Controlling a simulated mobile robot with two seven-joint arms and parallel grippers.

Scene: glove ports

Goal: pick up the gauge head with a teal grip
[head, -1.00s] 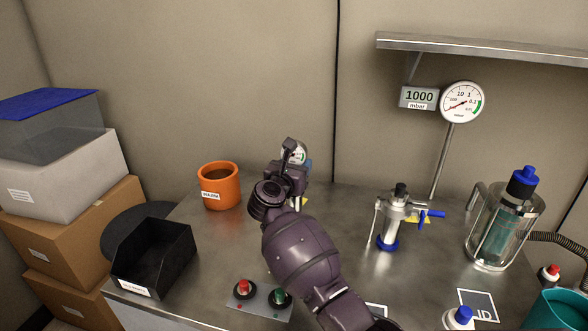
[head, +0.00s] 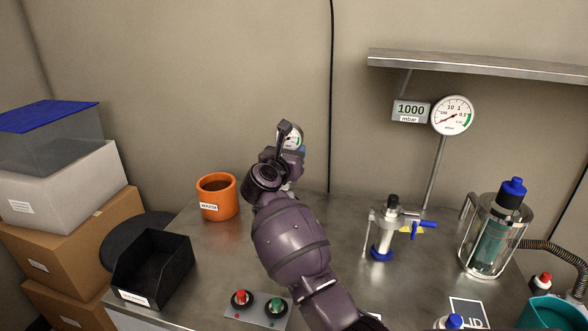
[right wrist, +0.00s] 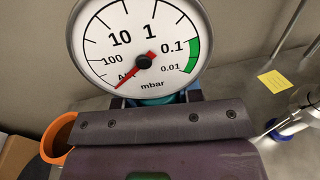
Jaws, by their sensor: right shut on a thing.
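The gauge head (head: 293,138) has a round white dial. It shows at the upper end of my right gripper (head: 286,148) in the head view, partly hidden by the gripper. In the right wrist view the dial (right wrist: 142,45) is large and upright, its red needle pointing lower left. A bit of its teal grip (right wrist: 158,99) shows just below the dial, between the dark jaws. My right gripper is shut on this grip and holds the gauge head above the table. My left gripper is not in view.
An orange cup (head: 217,203) stands left of my right arm, with a black bin (head: 152,272) nearer the front. A clamp-like metal fitting (head: 385,232) and a glass vessel (head: 492,240) stand to the right.

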